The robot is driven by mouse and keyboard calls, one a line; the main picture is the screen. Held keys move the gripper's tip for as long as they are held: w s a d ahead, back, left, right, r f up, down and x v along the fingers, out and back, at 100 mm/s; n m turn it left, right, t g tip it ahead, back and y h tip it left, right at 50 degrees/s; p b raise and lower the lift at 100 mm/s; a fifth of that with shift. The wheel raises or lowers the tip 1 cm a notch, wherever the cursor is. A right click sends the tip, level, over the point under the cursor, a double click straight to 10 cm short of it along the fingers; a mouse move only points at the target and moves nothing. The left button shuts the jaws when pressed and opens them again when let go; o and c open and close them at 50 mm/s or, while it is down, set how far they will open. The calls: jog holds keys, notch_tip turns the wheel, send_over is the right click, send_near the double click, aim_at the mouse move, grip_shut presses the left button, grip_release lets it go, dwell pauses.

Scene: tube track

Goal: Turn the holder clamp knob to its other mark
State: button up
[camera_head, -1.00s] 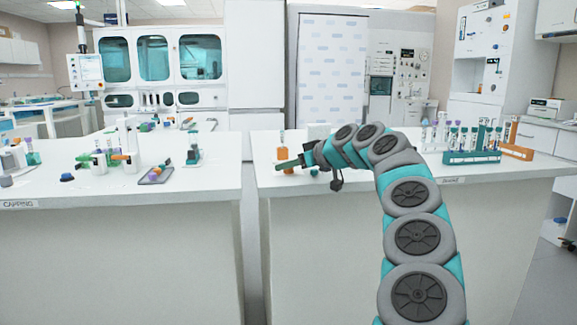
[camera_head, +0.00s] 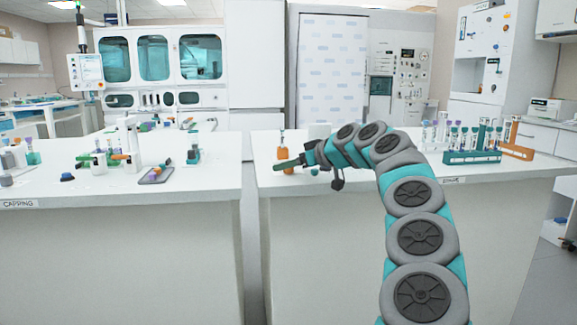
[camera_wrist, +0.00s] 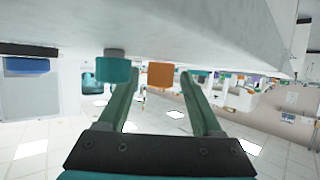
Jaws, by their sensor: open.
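My gripper (camera_head: 288,164) reaches left over the right bench, its green fingers by an orange block (camera_head: 285,152) with a tube standing at it. In the wrist view my gripper (camera_wrist: 160,80) has its two fingers well apart, with nothing held between them. The orange block also shows there (camera_wrist: 160,75), between and beyond the fingertips. A teal round piece (camera_wrist: 117,69) is beside the left finger; a teal piece also shows under my wrist in the head view (camera_head: 314,172). I cannot tell which piece is the holder clamp knob, and no marks are legible.
On the left bench (camera_head: 120,188) stand a white stand with an orange arm (camera_head: 133,145), a dark blue knob-like piece (camera_head: 67,177) and a grey tray (camera_head: 156,175). Teal (camera_head: 472,157) and orange (camera_head: 517,151) tube racks stand at right. A gap separates the benches.

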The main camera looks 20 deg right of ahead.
jog(key=b+v, duration=0.1)
jog(key=v, duration=0.5)
jog(key=shift+s, duration=0.15)
jog(key=shift+s+d+r, duration=0.2)
jog(key=shift+s+r, duration=0.05)
jog(key=shift+s, duration=0.3)
